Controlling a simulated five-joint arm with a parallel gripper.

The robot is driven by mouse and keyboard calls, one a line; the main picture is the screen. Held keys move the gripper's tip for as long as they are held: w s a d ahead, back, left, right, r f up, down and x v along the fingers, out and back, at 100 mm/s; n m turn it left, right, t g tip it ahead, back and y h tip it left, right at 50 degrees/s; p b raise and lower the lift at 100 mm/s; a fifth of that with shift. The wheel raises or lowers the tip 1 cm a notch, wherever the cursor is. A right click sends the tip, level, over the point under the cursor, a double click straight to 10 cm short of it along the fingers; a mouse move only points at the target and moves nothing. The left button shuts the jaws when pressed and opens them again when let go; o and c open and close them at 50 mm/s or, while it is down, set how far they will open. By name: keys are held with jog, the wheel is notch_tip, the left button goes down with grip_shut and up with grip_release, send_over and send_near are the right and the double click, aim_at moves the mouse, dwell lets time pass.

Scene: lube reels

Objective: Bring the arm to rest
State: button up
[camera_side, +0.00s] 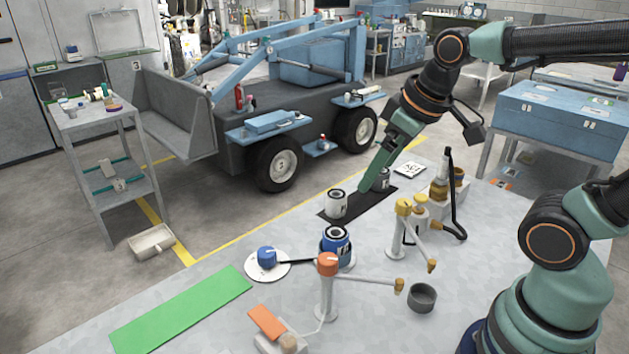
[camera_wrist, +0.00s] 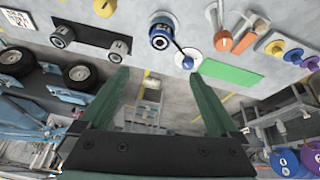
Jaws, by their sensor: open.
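My gripper (camera_wrist: 158,78) is open in the wrist view, its two green fingers wide apart with nothing between them. In the side view my gripper (camera_side: 367,188) hangs from my arm, pointing down and left. Its tip overlaps the black mat (camera_side: 363,205) there; its height above the bench is hard to tell. A pale canister (camera_side: 336,205) stands on the mat left of the fingers. A second, darker canister (camera_side: 381,180) is partly hidden behind them. Both canisters also show in the wrist view (camera_wrist: 62,37), beyond the fingers, on the mat (camera_wrist: 89,36).
A blue can (camera_side: 336,246), a white disc with a blue knob (camera_side: 267,258), and orange-topped (camera_side: 327,266) and yellow-topped (camera_side: 403,207) dispensers stand on the bench. A green mat (camera_side: 180,312) lies clear at left. A dark cup (camera_side: 422,297) sits front right. A blue vehicle (camera_side: 290,90) stands behind.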

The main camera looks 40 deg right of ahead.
jog(key=shift+s+m+t, duration=0.4)
jog(key=shift+s+m, duration=0.2)
jog(key=shift+m, duration=0.4)
jog(key=shift+r, duration=0.1)
